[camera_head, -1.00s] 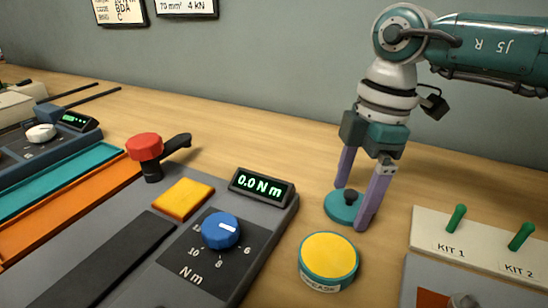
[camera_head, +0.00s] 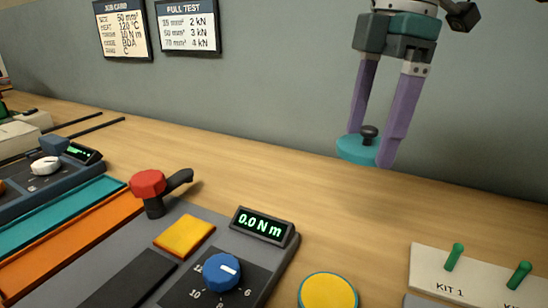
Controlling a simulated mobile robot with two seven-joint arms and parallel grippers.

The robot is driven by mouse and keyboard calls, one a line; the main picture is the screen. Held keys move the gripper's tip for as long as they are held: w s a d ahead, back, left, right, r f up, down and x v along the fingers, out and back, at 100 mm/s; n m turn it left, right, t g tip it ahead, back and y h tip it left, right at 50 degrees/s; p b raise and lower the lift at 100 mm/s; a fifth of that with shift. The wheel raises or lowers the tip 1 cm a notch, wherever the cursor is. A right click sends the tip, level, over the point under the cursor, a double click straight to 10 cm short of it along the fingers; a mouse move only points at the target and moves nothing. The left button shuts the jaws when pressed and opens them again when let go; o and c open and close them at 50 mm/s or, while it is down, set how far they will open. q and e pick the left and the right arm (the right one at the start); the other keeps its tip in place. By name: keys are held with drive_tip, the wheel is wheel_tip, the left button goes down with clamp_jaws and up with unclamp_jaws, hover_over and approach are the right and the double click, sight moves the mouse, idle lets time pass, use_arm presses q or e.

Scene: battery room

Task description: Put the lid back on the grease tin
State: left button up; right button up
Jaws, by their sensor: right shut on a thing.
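The grease tin (camera_head: 328,292) stands on the bench at the bottom edge of the head view, partly cut off. It is round and teal, open at the top, with yellow grease showing. The lid (camera_head: 356,150) is a teal disc with a dark knob. My right gripper (camera_head: 370,142) is shut on the lid and holds it in the air, above and behind the tin, roughly level. My left gripper is not in view.
A grey torque tester with a display (camera_head: 263,225), a blue dial (camera_head: 221,272) and a red-knobbed lever (camera_head: 148,183) stands left of the tin. A white kit panel (camera_head: 432,266) with green pegs is at the right. Bench between them is clear.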

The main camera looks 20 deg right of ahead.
wheel_tip(320, 180, up, 3)
drive_tip(key=shift+a+r+p, duration=0.15)
drive_tip(key=shift+a+p, duration=0.05)
drive_tip(key=shift+p, duration=0.2)
drive_tip(key=s+a+f+p, duration=0.2)
drive_tip(key=a+f+p, duration=0.1)
drive_tip(key=f+p, duration=0.1)
drive_tip(key=n+p, duration=0.2)
drive_tip(key=p, duration=0.2)
hover_over(327, 296)
wheel_tip(327, 296, down, 6)
drive_tip(key=f+b, duration=0.4)
drive_tip(key=b, duration=0.1)
drive_tip(key=shift+d+f, duration=0.15)
drive_tip(key=shift+d, duration=0.05)
drive_tip(key=shift+f+b, duration=0.55)
drive_tip(key=shift+f, duration=0.4)
drive_tip(key=shift+r+p, duration=0.1)
drive_tip(key=shift+p, duration=0.2)
